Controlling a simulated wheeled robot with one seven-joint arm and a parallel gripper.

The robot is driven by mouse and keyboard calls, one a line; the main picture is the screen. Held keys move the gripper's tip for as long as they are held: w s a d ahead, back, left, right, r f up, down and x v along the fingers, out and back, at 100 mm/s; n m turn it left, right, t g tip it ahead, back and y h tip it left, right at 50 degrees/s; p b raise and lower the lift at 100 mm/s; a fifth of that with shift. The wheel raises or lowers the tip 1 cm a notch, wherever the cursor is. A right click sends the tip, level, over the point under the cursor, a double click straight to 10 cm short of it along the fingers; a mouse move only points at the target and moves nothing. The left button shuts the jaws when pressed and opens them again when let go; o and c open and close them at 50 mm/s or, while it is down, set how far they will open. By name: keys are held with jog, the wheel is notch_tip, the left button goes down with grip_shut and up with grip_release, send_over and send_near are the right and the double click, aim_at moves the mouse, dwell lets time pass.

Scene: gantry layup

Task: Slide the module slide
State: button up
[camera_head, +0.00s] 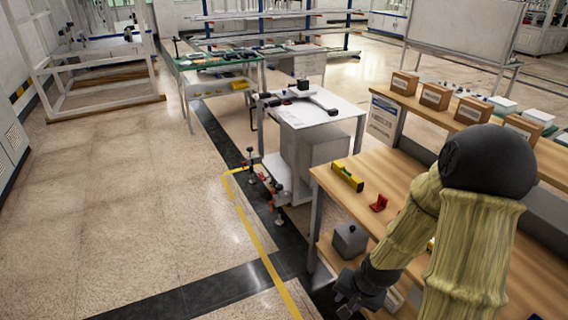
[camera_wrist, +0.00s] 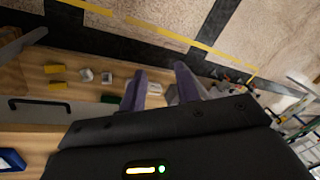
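The module slide cannot be picked out for certain. A white-topped stand (camera_head: 325,102) in the middle of the head view carries a grey bar with a dark block (camera_head: 304,84) at its far end, which may be it. My gripper (camera_head: 352,296) hangs low at the bottom right of the head view, beside the wooden bench and well away from that stand. In the wrist view my gripper (camera_wrist: 160,70) has its two fingers apart with nothing visibly held between them.
A wooden bench (camera_head: 352,202) at right holds a yellow level (camera_head: 347,176), a red part (camera_head: 379,203) and cardboard boxes (camera_head: 436,96). A grey block (camera_head: 350,240) is on its lower shelf. A red-and-grey fixture (camera_head: 272,185) stands low near the stand. Floor at left is clear.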

jog(key=s+r+n+p, duration=0.1)
jog(key=s+r+n, duration=0.1)
jog(key=r, duration=0.5)
jog(key=s+a+r+n+h, duration=0.1)
jog(key=s+r+n, duration=0.2)
jog(key=r, duration=0.5)
jog(key=shift+s+a+n+h+p, duration=0.2)
jog(key=shift+n+h+p, duration=0.1)
jog(key=shift+n+p, duration=0.1)
jog(key=shift+o, duration=0.5)
jog(key=shift+r, duration=0.1)
jog(key=shift+w+d, duration=0.1)
jog(key=shift+w, duration=0.1)
